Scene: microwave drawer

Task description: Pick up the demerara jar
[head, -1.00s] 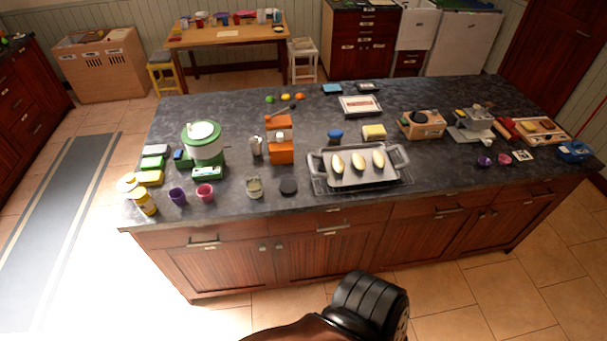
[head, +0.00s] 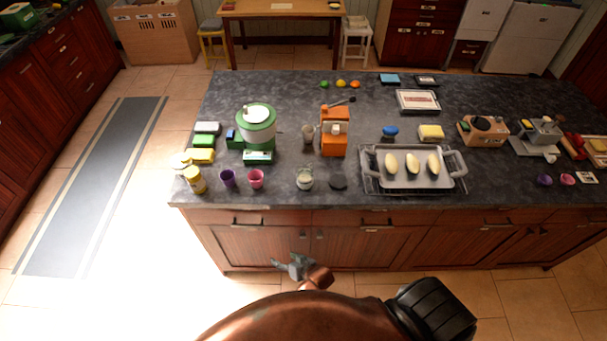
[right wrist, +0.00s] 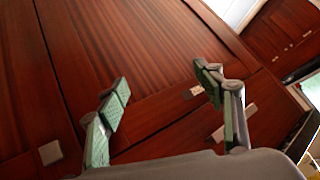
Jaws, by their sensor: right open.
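A small glass jar (head: 305,179) stands near the counter's front edge, left of a dark round disc (head: 338,183). A yellow jar (head: 195,180) stands at the left front corner. The labels are too small to read, so I cannot tell which is the demerara jar. My right gripper (head: 293,268) is open and empty, in front of the cabinet doors below the counter edge and the glass jar. The right wrist view shows its two green-padded fingers (right wrist: 162,82) apart, with only cabinet wood between them. My left gripper is not in view.
A purple cup (head: 228,178) and a pink cup (head: 256,179) stand left of the glass jar. Behind are a green-and-white machine (head: 258,130) and an orange machine (head: 334,131). A grey tray (head: 391,179) is to the right. The counter edge overhangs cabinet handles.

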